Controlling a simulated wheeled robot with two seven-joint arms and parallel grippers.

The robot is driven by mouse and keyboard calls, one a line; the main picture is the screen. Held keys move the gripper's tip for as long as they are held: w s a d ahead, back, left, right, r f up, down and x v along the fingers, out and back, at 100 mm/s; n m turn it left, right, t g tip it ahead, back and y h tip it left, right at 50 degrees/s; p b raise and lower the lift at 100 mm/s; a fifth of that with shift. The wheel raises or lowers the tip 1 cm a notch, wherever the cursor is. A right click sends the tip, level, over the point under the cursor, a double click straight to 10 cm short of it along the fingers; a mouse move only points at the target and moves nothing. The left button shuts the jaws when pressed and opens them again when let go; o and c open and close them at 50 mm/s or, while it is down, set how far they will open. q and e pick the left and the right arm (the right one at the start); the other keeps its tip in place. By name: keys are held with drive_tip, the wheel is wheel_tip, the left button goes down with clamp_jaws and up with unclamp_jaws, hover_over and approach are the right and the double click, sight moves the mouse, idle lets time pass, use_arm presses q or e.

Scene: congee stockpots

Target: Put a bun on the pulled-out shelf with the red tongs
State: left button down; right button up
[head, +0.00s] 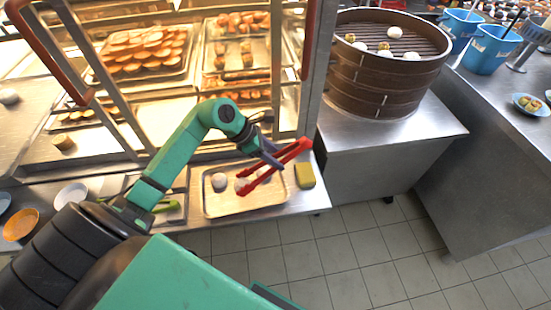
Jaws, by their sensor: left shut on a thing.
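My left gripper (268,152) is shut on the red tongs (290,151), near the front edge of the glass cabinet. The tongs slant down to the left, with their tips over a metal tray (265,202) on the counter. A white bun (219,181) sits in the tray, left of the tips. Another pale bun (241,184) is at the tong tips; I cannot tell whether they grip it. Lit shelves with trays of pastries (140,52) show behind the cabinet frame; I cannot tell which shelf is pulled out. My right gripper is out of view.
A yellow block (305,175) stands right of the tray. A round bamboo steamer (375,82) with several buns stands on the steel counter (420,125). Blue buckets (490,50) are at the right. Bowls (20,224) lie at the left. The tiled floor in front is clear.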

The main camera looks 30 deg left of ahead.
use_arm(q)
wheel_tip(320, 180, up, 7)
drive_tip(key=p, duration=0.3)
drive_tip(key=shift+p, duration=0.3)
drive_tip(key=shift+r, duration=0.1)
